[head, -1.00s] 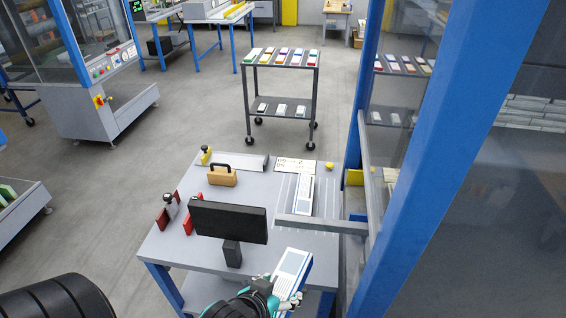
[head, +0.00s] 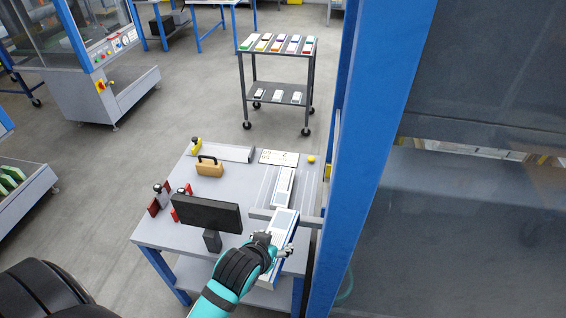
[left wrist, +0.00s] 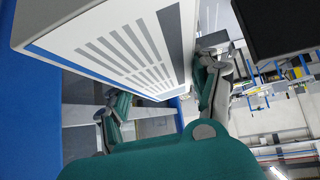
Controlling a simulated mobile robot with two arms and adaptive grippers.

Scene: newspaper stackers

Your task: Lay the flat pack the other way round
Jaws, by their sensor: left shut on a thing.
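The flat pack (head: 286,221) is a white slab with a grey-blue panel on its face and a blue side. It is at the front right of the grey table (head: 160,226). My left gripper (head: 274,246) is shut on its near end. In the left wrist view the pack (left wrist: 120,42) fills the upper left, showing a white face with grey stripes and a blue edge. The left gripper's fingers (left wrist: 165,97) lie on either side of it there. I cannot tell whether the pack touches the table. My right gripper is not in view.
A black monitor (head: 207,212) stands close left of my left gripper. Another white pack (head: 283,187) lies farther back on the table. A blue post (head: 368,120) rises along the right side. A tan handled block (head: 209,168) and red holders (head: 160,199) sit at left.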

